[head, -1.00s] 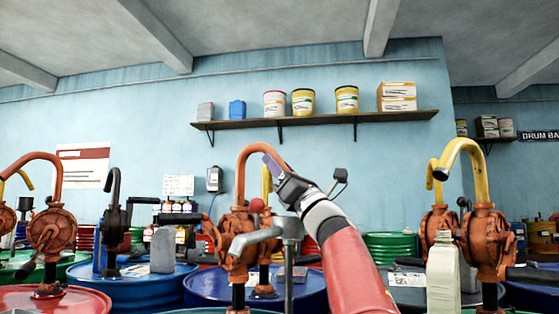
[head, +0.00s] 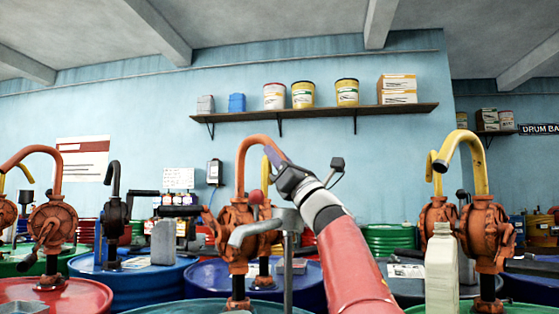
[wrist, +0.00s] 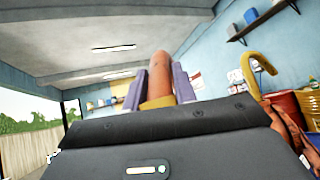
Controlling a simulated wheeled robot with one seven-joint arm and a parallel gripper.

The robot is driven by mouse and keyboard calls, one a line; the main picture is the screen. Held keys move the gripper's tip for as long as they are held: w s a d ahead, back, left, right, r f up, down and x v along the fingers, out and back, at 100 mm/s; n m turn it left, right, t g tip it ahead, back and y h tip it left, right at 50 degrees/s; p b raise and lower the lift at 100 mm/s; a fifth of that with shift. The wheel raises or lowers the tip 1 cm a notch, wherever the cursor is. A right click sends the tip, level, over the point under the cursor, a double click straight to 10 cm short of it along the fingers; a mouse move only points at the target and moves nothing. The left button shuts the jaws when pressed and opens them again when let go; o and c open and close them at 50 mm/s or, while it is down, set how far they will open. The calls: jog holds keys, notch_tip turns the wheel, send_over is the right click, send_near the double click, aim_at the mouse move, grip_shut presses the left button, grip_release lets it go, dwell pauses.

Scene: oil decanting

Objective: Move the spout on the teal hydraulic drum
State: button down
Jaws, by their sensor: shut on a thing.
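The teal drum (head: 200,308) shows only as a rim at the bottom centre of the head view. An orange rotary pump (head: 237,236) stands upright on it, with a curved orange spout (head: 241,166) arching up and over to the right. My gripper (head: 276,155) is at the right end of the arch, shut on the spout. In the wrist view the spout (wrist: 161,68) lies between my two purple fingers (wrist: 158,86). The spout's open tip is hidden by my gripper in the head view.
A red drum (head: 85,293) and a blue drum (head: 135,280) are at left. A pale jug (head: 441,272) and a yellow-spouted pump (head: 487,235) are at right. A shelf (head: 320,112) hangs behind.

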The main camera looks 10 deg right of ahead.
jog(key=shift+s+a+f+m+t+h+b, duration=0.1)
jog(key=shift+s+a+m+t+h+b, duration=0.15)
jog(key=shift+h+b, duration=0.25)
jog(key=shift+s+a+f+m+t+h+b, duration=0.15)
jog(key=shift+a+t+h+b, duration=0.25)
jog(key=shift+h, duration=0.2)
jog(key=shift+a+r+h, duration=0.1)
jog(key=shift+r+h, duration=0.15)
jog(key=shift+h, duration=0.15)
jog(key=c, duration=1.1)
grip_release()
